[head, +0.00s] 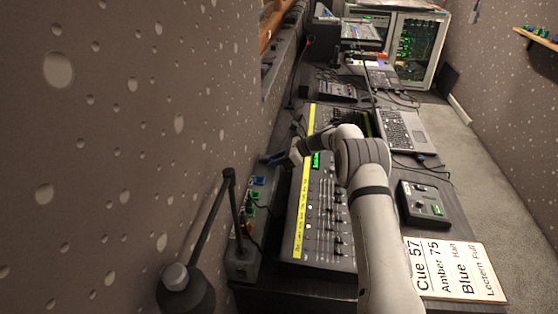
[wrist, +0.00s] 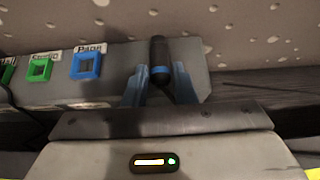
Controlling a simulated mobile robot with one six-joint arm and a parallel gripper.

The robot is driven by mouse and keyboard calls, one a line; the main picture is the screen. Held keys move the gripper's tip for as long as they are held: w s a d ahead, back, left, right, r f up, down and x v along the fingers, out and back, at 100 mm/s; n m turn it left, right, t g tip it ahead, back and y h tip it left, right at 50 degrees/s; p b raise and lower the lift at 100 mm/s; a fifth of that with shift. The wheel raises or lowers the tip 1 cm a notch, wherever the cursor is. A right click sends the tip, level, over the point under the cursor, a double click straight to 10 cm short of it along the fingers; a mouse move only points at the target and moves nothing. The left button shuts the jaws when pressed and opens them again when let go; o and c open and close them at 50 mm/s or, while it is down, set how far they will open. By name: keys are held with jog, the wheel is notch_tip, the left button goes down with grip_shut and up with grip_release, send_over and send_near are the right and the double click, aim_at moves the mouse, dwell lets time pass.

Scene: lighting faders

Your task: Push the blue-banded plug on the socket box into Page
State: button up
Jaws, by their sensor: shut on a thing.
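The black plug with a blue band (wrist: 158,55) stands between the blue fingers of my gripper (wrist: 160,78), which is shut on it. The socket box (wrist: 120,62) is a long grey box behind it. The blue-framed Page socket (wrist: 86,65) is on its face, to the left of the plug, and looks empty. In the head view my gripper (head: 275,158) is at the far end of the socket box (head: 247,262), just beyond the blue socket (head: 258,181). The plug itself is hard to make out there. Whether the plug touches the box I cannot tell.
Green-framed Studio socket (wrist: 40,69) sits left of Page. A fader desk (head: 322,215) lies right of the box, under my arm. A black lamp (head: 205,235) stands near the front. The dotted wall (head: 130,150) runs close along the left.

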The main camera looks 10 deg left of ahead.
grip_shut()
jog(key=shift+r+p, duration=1.1)
jog(key=shift+r, duration=1.45)
